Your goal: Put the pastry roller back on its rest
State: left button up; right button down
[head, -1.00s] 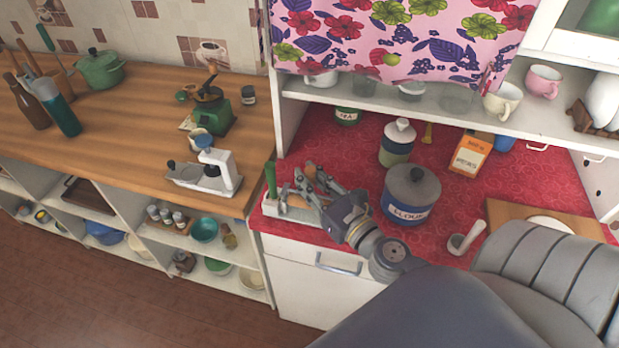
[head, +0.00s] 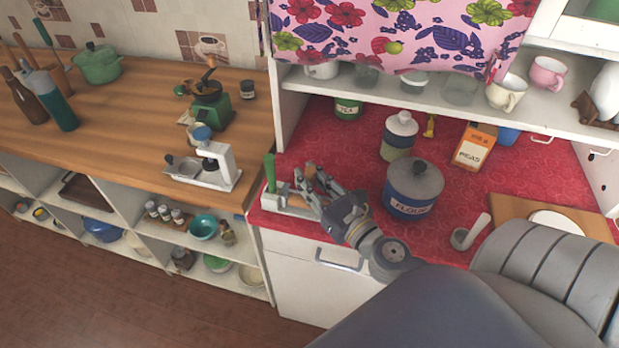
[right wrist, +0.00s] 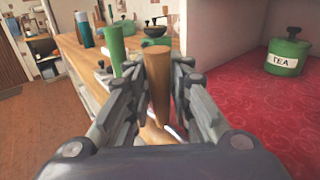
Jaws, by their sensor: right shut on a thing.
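My right gripper (head: 309,187) is at the front left corner of the red counter. It is shut on the wooden pastry roller (head: 311,171), whose brown handle stands up between the fingers in the right wrist view (right wrist: 157,72). Most of the roller is hidden by the fingers. A pale rest (head: 272,204) lies under and left of the gripper. A green upright cylinder (head: 269,173) rises at its left end and also shows left of the fingers in the right wrist view (right wrist: 117,50). I cannot tell whether the roller touches the rest. My left gripper is out of view.
A blue and grey flour canister (head: 413,188) stands close right of my right gripper. Behind it are a lidded jar (head: 399,136) and a tea tin (head: 347,108). A white scale-like device (head: 205,168) stands on the wooden counter to the left. Red counter behind the gripper is clear.

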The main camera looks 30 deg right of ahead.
jog(key=c, duration=1.3)
grip_release()
jog(key=shift+c, duration=0.2)
jog(key=shift+s+d, duration=0.15)
jog(key=shift+s, duration=3.6)
